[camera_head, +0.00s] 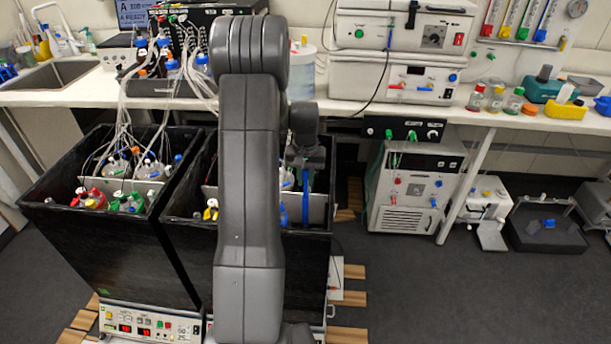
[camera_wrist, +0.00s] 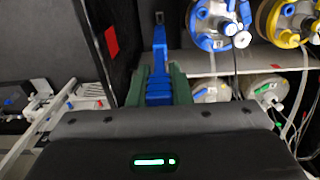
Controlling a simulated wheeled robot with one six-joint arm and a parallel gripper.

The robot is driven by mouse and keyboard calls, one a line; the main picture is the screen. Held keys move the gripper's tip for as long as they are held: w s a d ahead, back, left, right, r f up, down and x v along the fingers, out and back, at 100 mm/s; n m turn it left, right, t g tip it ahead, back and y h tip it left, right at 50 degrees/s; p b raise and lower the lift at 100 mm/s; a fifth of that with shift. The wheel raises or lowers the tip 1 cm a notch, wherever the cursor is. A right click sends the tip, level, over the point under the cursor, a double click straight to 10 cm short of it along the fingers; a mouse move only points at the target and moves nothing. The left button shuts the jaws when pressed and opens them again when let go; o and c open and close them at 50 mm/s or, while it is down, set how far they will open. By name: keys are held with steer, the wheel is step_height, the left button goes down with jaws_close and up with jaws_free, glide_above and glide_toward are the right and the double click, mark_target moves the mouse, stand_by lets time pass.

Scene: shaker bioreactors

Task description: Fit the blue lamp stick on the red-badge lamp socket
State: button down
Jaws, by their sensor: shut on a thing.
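My gripper (camera_wrist: 152,88) has green fingers shut on the blue lamp stick (camera_wrist: 158,60), which points away from the wrist with a small grey tip at its far end. In the head view a thin blue part of the stick (camera_head: 305,207) shows below my wrist, over the right black box. A red badge (camera_wrist: 111,40) is on the dark wall left of the stick in the wrist view. I cannot make out the socket itself, nor whether the stick's tip touches anything. My arm hides much of the right box in the head view.
The right black box (camera_head: 190,245) stands beside the left black box (camera_head: 110,250). Bottles with a blue cap (camera_wrist: 219,22) and a yellow cap (camera_wrist: 290,20), with tubes, are close right of the stick. A light divider (camera_wrist: 205,65) runs beside them. A bench (camera_head: 80,92) stands behind.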

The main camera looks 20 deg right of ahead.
mark_target(306, 211)
steer(key=shift+f+b, duration=3.25)
steer(key=shift+f, duration=2.15)
steer(key=shift+f+b, duration=1.7)
steer(key=shift+f, duration=0.45)
steer(key=c, duration=1.3)
jaws_free()
steer(key=shift+o, duration=0.2)
steer(key=shift+r, duration=0.15)
step_height(306, 211, up, 14)
steer(key=shift+f, duration=0.2)
